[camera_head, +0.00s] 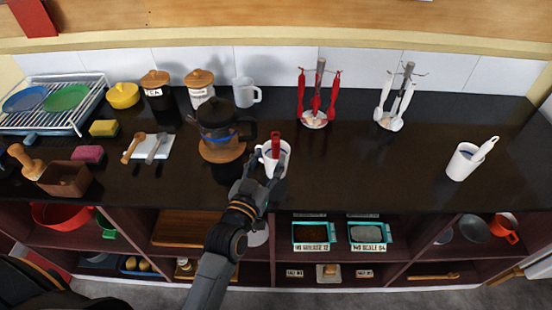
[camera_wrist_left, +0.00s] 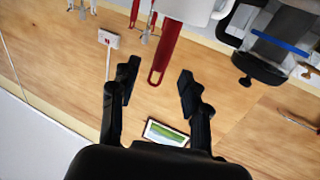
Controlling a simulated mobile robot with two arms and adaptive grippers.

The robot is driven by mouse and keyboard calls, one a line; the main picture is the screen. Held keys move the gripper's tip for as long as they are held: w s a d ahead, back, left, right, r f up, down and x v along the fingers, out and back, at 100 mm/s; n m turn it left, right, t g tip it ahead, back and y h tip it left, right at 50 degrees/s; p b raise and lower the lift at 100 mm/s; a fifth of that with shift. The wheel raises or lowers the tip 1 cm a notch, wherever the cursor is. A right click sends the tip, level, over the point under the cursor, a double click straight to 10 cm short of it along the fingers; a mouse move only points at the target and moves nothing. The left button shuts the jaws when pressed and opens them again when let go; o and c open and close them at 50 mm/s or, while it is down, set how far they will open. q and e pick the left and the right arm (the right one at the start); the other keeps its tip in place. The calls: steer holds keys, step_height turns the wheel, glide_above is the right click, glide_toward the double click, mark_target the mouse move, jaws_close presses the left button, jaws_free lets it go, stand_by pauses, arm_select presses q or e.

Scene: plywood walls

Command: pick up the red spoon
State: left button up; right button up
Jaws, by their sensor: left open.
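The red spoon stands in a white mug (camera_head: 269,162) on the dark counter, its red handle (camera_head: 276,142) rising above the rim. The spoon's lower end is hidden inside the mug. My left gripper (camera_head: 265,172) is open at the near side of the mug. In the left wrist view the fingers (camera_wrist_left: 158,84) are apart, with the end of the red handle (camera_wrist_left: 165,52) showing between the fingertips. No grip on the handle is visible. The mug (camera_wrist_left: 190,8) shows at the top of that view. My right gripper is not in view.
A coffee press (camera_head: 215,125) stands just left of the mug. Racks with red utensils (camera_head: 316,95) and white utensils (camera_head: 397,98) stand behind to the right. A white cup with a white utensil (camera_head: 465,162) is far right. The counter between is clear.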

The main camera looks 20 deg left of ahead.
mark_target(274, 147)
arm_select(q)
steer(key=shift+w, duration=1)
steer(key=shift+w+f+b, duration=0.1)
steer(key=shift+w+b, duration=0.25)
steer(key=shift+b, duration=0.2)
steer(key=w+b, duration=0.1)
steer(key=w, duration=0.2)
steer(key=shift+w+b, duration=0.25)
steer(key=shift+b, duration=0.05)
steer(key=shift+w, duration=0.4)
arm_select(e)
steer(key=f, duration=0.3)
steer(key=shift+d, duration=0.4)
arm_select(q)
steer(key=shift+s, duration=0.1)
jaws_close()
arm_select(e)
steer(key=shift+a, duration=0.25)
